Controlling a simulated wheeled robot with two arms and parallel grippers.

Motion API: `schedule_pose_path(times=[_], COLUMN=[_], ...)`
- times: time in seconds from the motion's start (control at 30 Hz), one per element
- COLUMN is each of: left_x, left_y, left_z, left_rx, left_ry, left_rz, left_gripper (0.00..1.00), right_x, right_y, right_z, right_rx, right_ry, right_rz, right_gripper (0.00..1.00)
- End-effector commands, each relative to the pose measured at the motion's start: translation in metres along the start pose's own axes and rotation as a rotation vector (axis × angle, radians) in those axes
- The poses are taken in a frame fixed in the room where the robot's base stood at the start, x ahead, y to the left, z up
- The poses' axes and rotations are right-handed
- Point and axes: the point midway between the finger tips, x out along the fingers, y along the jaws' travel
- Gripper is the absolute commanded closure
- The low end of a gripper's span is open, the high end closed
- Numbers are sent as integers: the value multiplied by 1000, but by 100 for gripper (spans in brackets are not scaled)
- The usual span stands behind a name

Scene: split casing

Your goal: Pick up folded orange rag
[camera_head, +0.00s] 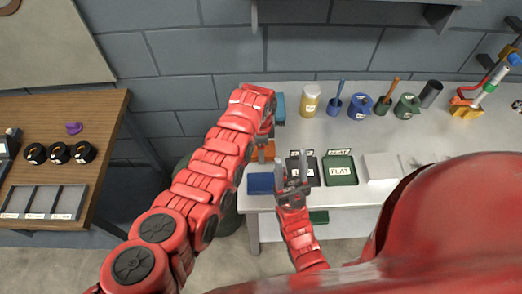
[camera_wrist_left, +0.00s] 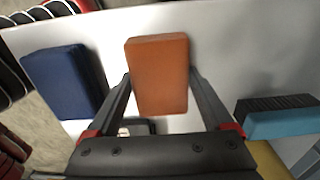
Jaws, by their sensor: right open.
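The folded orange rag (camera_wrist_left: 158,72) is a flat orange block in the middle of the left wrist view. My left gripper (camera_wrist_left: 161,78) has one finger along each long side of the rag, with the fingertips very close to its edges. Whether the fingers press on it cannot be told. In the head view, the rag (camera_head: 269,152) shows only in part beside my left arm, which hides most of that gripper. My right gripper (camera_head: 291,180) is open and empty, fingers pointing up the picture, in front of the dark trays.
A folded navy cloth (camera_head: 261,184) lies near the orange rag, and a light blue brush (camera_wrist_left: 280,122) lies on its other side. A dark tray (camera_head: 312,171) and a green tray (camera_head: 340,170) are to the right. Jars and cups stand behind. A wooden table (camera_head: 75,115) is at left.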

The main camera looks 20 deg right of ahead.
Motion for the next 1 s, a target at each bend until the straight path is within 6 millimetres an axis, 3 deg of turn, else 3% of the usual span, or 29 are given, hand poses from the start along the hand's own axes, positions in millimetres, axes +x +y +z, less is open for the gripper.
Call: schedule_pose_path(times=[0.03, 0.2, 0.67, 0.83, 1.0], left_x=[0, 0, -9, -28, -63], left_y=[0, 0, -2, -2, -2], left_z=[0, 0, -1, -1, -1], left_rx=[0, 0, 1, -1, 1], left_ry=[0, 0, 2, 4, 4], left_rz=[0, 0, -5, -7, -7], left_gripper=[43, 71, 71, 71, 71], right_x=[0, 0, -5, -14, -32], right_y=[0, 0, 0, -1, -2], right_z=[0, 0, 1, 2, 6], right_rx=[0, 0, 0, 0, 0], right_ry=[0, 0, 0, 0, 0], right_rz=[0, 0, 0, 0, 0], right_gripper=[50, 50, 50, 50, 50])
